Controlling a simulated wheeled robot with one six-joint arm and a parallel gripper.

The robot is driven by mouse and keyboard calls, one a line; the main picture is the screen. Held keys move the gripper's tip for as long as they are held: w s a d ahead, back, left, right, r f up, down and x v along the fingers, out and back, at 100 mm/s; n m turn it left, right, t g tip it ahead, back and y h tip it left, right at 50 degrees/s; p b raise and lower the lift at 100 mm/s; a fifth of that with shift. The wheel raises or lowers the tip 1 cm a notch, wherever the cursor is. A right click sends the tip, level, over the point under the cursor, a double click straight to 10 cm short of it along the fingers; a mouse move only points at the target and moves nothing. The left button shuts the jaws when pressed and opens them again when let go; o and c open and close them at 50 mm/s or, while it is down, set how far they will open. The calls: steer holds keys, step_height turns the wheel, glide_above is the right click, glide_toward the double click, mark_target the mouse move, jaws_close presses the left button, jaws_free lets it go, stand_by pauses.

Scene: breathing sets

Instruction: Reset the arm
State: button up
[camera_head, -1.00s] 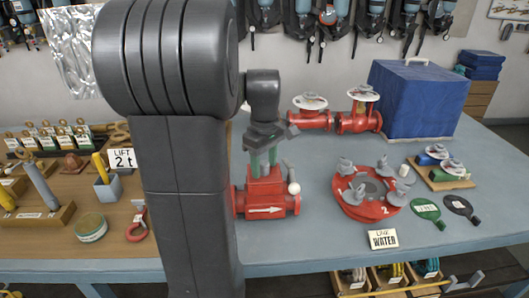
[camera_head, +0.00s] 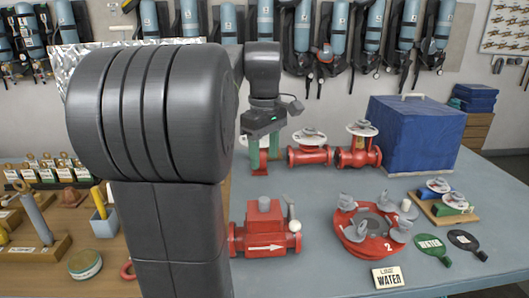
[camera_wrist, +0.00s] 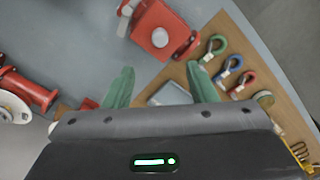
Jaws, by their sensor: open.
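My gripper (camera_head: 265,148) hangs above the blue-grey table, and its green fingers point down. In the wrist view its two green fingers (camera_wrist: 160,86) stand wide apart with nothing between them. The red valve body with a white arrow (camera_head: 265,232) sits on the table below and nearer than my gripper, apart from it. It also shows in the wrist view (camera_wrist: 165,32), beyond the fingertips. My arm's dark links fill the left middle of the head view and hide part of the table.
Red valves (camera_head: 357,148) stand behind on the table, with a blue box (camera_head: 415,130) at the back right. A wooden board (camera_head: 45,270) with several tools is at the left.

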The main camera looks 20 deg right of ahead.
mark_target(265, 199)
stand_by(0.3)
step_height(265, 199, down, 14)
steer(key=shift+r+p, duration=0.1)
steer(key=shift+p, duration=0.25)
steer(key=shift+r, duration=0.25)
stand_by(0.4)
step_height(265, 199, up, 13)
step_height(265, 199, down, 13)
steer(key=shift+f, duration=0.2)
step_height(265, 199, up, 4)
steer(key=p, duration=0.3)
steer(key=shift+r, duration=0.2)
steer(key=shift+f+b, duration=0.1)
steer(key=shift+b, duration=0.5)
